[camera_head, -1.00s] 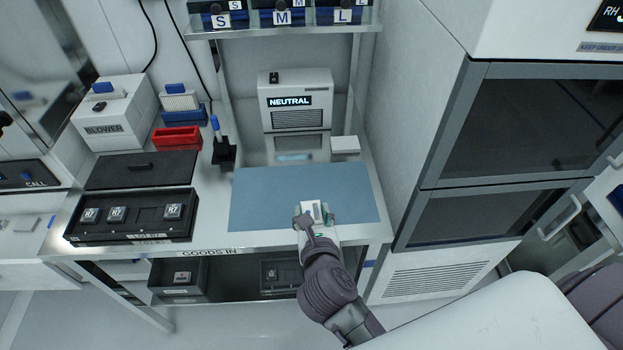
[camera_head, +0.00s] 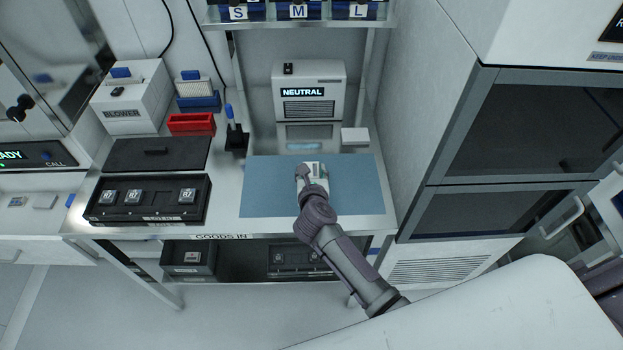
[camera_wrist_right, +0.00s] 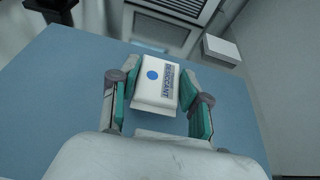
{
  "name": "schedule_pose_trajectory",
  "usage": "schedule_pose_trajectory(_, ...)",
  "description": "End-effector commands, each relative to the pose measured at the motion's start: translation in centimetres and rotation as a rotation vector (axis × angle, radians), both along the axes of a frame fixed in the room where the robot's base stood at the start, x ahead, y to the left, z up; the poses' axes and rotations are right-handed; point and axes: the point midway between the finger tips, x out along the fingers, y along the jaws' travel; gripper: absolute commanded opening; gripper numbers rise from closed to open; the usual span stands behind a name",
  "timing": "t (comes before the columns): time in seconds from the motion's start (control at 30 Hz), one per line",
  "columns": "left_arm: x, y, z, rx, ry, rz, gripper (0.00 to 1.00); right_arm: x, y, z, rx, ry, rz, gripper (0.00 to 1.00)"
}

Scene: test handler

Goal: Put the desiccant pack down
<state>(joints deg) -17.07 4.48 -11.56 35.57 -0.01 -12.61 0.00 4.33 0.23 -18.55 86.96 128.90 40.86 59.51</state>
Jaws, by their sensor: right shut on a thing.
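The desiccant pack (camera_wrist_right: 156,82) is a small white pack with a blue dot and blue lettering. In the right wrist view it sits between the two green-padded fingers of my right gripper (camera_wrist_right: 160,95), which is shut on it. In the head view my right gripper (camera_head: 311,180) holds the pack (camera_head: 314,168) over the middle of the blue mat (camera_head: 265,190). I cannot tell whether the pack touches the mat. My left gripper is not in view.
A black tray (camera_head: 150,218) of marked parts, a red bin (camera_head: 191,124) and a black holder (camera_head: 236,140) stand to the left. The NEUTRAL unit (camera_head: 308,75) and a small white box (camera_head: 355,137) stand behind the mat. The mat is otherwise clear.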

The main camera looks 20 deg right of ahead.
Motion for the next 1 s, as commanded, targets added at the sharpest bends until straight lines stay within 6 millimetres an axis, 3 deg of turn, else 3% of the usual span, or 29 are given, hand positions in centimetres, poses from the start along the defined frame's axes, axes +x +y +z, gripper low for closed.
schedule_pose_trajectory(0.2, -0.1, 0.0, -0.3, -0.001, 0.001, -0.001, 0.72, -0.1, 0.0, -3.2, -0.003, 0.004, 0.002, 0.2)
schedule_pose_trajectory(0.63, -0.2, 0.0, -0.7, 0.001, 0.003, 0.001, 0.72, -0.1, 0.1, -4.0, 0.0, 0.002, 0.0, 0.2)
schedule_pose_trajectory(0.67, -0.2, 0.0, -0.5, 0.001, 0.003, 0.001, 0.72, -0.1, 0.1, -3.8, 0.0, 0.002, 0.0, 0.52)
schedule_pose_trajectory(0.77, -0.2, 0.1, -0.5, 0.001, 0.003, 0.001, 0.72, -0.1, 0.1, -3.8, 0.0, 0.002, 0.0, 0.68)
schedule_pose_trajectory(1.0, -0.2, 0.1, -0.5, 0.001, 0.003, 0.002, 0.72, -0.1, 0.0, -3.8, -0.001, 0.002, 0.001, 0.72)
